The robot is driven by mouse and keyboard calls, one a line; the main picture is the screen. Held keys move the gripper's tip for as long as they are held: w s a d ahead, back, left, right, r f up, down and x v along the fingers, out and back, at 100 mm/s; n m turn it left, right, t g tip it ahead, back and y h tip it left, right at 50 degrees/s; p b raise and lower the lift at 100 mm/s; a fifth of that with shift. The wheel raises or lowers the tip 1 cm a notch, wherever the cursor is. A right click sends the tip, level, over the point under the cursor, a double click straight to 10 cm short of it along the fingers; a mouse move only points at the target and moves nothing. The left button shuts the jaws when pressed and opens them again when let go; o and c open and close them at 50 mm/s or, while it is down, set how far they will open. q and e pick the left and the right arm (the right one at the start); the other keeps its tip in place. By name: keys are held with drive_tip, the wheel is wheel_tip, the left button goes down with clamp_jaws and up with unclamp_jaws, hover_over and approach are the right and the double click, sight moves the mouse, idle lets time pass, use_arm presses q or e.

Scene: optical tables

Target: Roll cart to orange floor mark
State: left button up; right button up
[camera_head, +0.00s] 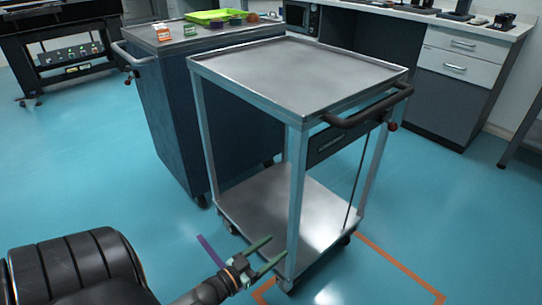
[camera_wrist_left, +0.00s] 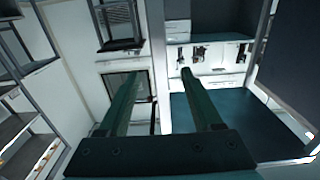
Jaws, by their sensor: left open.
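The cart (camera_head: 291,72) is a grey metal trolley with a bare top, a lower shelf, a small drawer and a dark handle (camera_head: 370,108) on its right side. The orange floor mark (camera_head: 402,267) is a thin outline on the blue floor at the cart's near right. Part of it shows left of the cart's near leg (camera_head: 297,195); the cart hides some of it. My left gripper (camera_head: 277,246) is open and empty, low by the near leg and lower shelf; I cannot tell whether it touches. Its two green fingers also show in the left wrist view (camera_wrist_left: 163,72). My right gripper is out of view.
A dark cabinet (camera_head: 160,125) with a green tray (camera_head: 213,16) and small boxes on top stands close behind the cart at left. A purple strip (camera_head: 212,251) lies on the floor. A counter with drawers (camera_head: 460,58) stands at back right.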

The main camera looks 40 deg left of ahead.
use_arm(q)
drive_tip(key=w+d+b, duration=0.1)
drive_tip(key=w+b, duration=0.3)
drive_tip(key=w, duration=0.8)
drive_tip(key=shift+w, duration=0.25)
clamp_jaws()
idle(1.1)
